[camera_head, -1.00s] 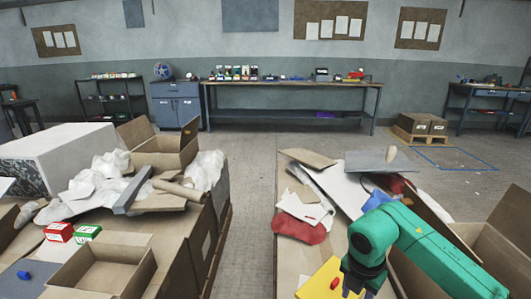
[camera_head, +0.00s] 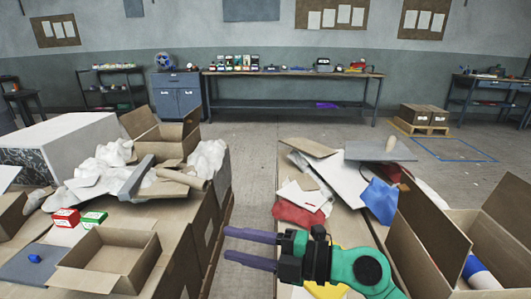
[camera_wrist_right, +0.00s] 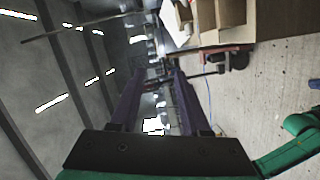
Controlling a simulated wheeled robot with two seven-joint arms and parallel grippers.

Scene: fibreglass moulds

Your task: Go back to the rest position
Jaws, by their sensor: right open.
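My right gripper (camera_head: 250,246) comes in from the right in the head view. Its two purple fingers point left, spread apart with nothing between them. It is over the gap between the two cardboard-topped work surfaces, at the left edge of the right one (camera_head: 285,185). In the right wrist view the fingers (camera_wrist_right: 155,85) stand apart and empty, with the room and ceiling lights behind them. My left gripper is not in the head view.
On the left surface are an open box (camera_head: 108,262), a red box (camera_head: 66,217), a green box (camera_head: 94,219) and crumpled white wrapping. The right one holds scraps, a red cloth (camera_head: 298,216), a blue cloth (camera_head: 380,200) and an open box (camera_head: 440,245). A floor aisle (camera_head: 250,180) lies between.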

